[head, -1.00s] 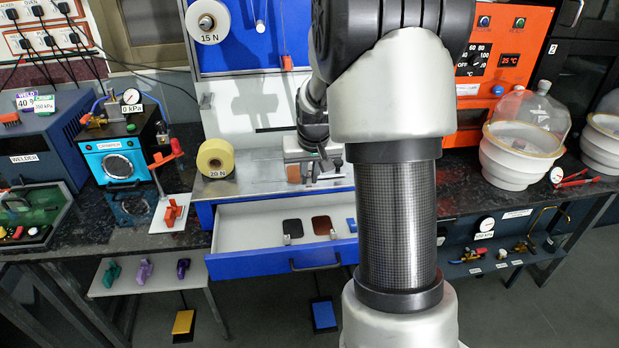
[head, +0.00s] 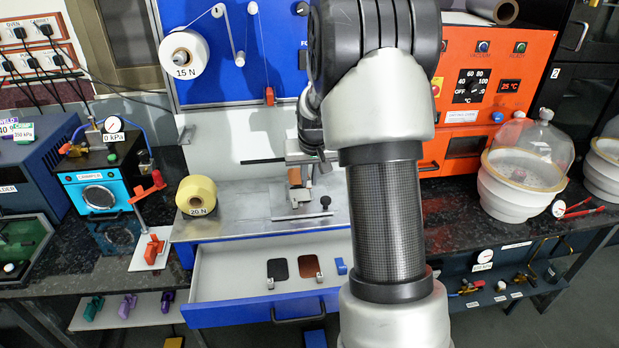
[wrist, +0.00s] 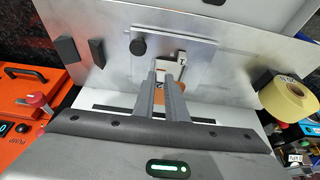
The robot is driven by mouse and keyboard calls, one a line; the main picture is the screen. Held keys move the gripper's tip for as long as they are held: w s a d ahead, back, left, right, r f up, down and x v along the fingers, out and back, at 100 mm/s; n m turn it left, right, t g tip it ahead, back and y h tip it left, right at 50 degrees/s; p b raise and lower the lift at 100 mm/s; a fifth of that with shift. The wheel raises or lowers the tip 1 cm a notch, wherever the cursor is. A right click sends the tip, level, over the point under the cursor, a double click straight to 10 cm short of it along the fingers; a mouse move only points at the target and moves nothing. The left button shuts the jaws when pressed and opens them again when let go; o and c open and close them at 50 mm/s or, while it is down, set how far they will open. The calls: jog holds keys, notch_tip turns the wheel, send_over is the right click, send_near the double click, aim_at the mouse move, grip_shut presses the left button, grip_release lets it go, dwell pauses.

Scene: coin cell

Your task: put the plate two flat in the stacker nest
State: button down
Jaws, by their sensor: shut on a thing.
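My gripper (head: 300,166) is at the back of the metal work surface, above and behind the stacker nest. In the wrist view its two grey fingers (wrist: 161,78) are close together, shut on a copper-coloured plate (wrist: 160,87). The plate is partly hidden by the fingers; its exact tilt is hard to tell. The nest is a flat metal base (head: 284,208) with a black knob (head: 325,202) at its right and a small pale block on it. In the wrist view the nest base (wrist: 200,48) and its knob (wrist: 138,46) lie beyond the fingertips.
The open drawer (head: 225,275) below holds a black plate (head: 278,269), a brown plate (head: 308,266) and a blue piece (head: 340,266). A yellow 20 N roll (head: 196,194) stands left of the nest. A blue panel (head: 215,80) rises behind.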

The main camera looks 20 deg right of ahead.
jog(key=shift+f, duration=0.15)
jog(key=shift+f+b, duration=2.25)
jog(key=shift+f, duration=0.45)
jog(key=shift+f+b, duration=0.45)
jog(key=shift+f, duration=0.1)
jog(key=c, duration=1.7)
grip_release()
jog(key=shift+r, duration=0.15)
